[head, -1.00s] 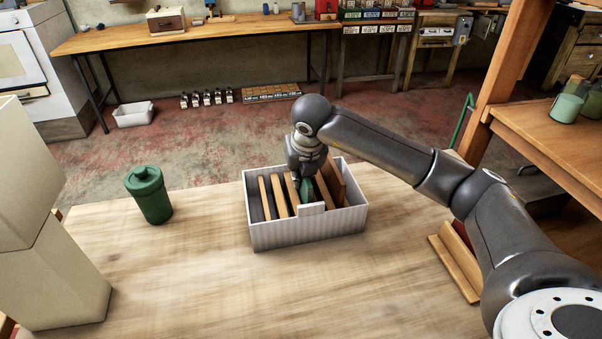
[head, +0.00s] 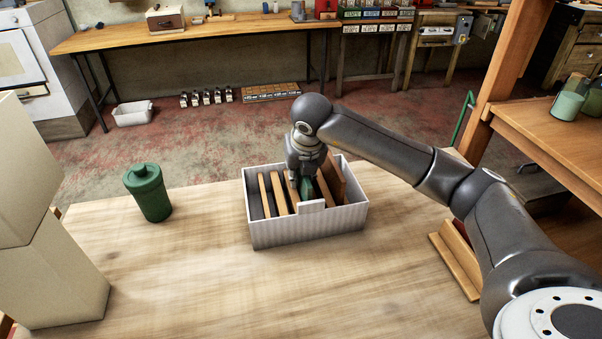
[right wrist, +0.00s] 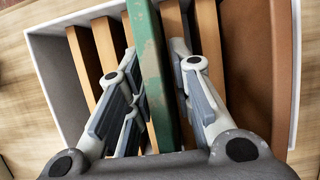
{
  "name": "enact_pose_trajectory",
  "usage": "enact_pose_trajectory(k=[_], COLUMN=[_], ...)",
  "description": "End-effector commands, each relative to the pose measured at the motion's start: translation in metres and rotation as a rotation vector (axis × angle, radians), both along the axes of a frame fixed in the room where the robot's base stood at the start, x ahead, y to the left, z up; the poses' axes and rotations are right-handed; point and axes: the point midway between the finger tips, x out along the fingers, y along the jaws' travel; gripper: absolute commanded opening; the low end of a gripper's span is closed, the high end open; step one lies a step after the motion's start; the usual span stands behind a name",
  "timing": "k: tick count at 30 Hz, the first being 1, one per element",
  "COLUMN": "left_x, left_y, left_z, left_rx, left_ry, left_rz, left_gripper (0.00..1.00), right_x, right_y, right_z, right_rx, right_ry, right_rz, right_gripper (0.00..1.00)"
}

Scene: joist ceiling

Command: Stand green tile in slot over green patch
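The green tile (head: 306,188) stands on edge in the white box, among the wooden dividers. In the right wrist view the tile (right wrist: 151,75), green with worn brownish marks, runs between my two fingers. My right gripper (head: 300,182) reaches down into the box from above. In the right wrist view the gripper (right wrist: 153,45) is open around the tile; the left finger is close to it and a gap shows at the right finger. The green patch is not visible. I cannot see how deep the tile sits. My left gripper is not in view.
The white box (head: 310,229) has wooden dividers (head: 278,195) and a raised brown panel (head: 334,180) at its right. A green lidded canister (head: 149,195) stands left of it. A wooden stand (head: 456,262) lies at the right. The table front (head: 220,295) is clear.

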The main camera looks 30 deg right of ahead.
Motion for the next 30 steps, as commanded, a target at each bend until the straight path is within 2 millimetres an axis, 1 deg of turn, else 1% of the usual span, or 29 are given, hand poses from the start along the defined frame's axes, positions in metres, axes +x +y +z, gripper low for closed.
enact_pose_trajectory(k=[1,2,8,12,13,17,25,30], left_x=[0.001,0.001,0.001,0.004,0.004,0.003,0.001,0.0], left_y=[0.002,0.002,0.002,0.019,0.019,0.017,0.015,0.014], left_z=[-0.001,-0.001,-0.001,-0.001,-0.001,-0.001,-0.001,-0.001], left_rx=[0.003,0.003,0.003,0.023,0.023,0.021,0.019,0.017], left_ry=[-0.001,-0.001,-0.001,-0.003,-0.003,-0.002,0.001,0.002], left_rz=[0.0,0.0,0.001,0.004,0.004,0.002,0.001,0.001], left_gripper=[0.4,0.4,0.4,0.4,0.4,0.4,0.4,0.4], right_x=[0.0,0.0,0.0,-0.001,-0.002,-0.006,-0.022,-0.028], right_y=[0.0,0.0,0.0,0.0,0.0,0.001,0.005,0.006], right_z=[-0.001,-0.001,-0.001,0.0,0.002,0.016,0.055,0.069], right_rx=[0.0,0.0,-0.001,-0.001,-0.001,0.001,0.0,0.001], right_ry=[0.0,0.0,0.001,0.003,0.002,-0.001,-0.002,0.0], right_rz=[0.0,0.0,0.0,0.001,0.001,0.0,0.001,-0.001], right_gripper=[0.32,0.36,0.36,0.36,0.36,0.36,0.36,0.36])
